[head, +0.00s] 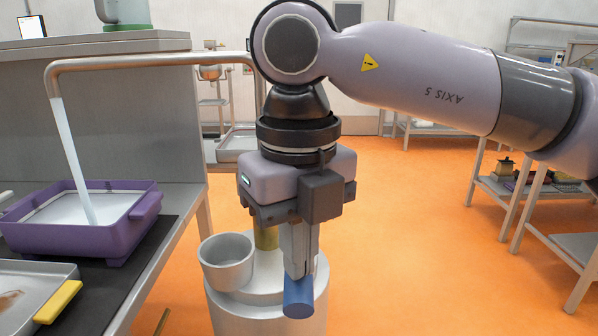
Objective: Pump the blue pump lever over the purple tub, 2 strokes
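The purple tub (60,238) stands on the dark mat at the left, with pale liquid in it. A liquid stream (72,160) falls into it from the bent end of a metal spout pipe (150,62). The blue pump lever (298,299) shows as a blue grip end at the lower middle, in front of the grey cylindrical pump body (260,300). My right gripper (299,272) points down with its fingers closed around the blue grip. The rest of the lever is hidden behind the gripper. My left gripper is not in view.
A round grey cup (227,262) sits at the pump body's left side. A metal tray with a yellow handle (58,302) lies at the front left. Shelves (540,195) stand at the right. The orange floor between is clear.

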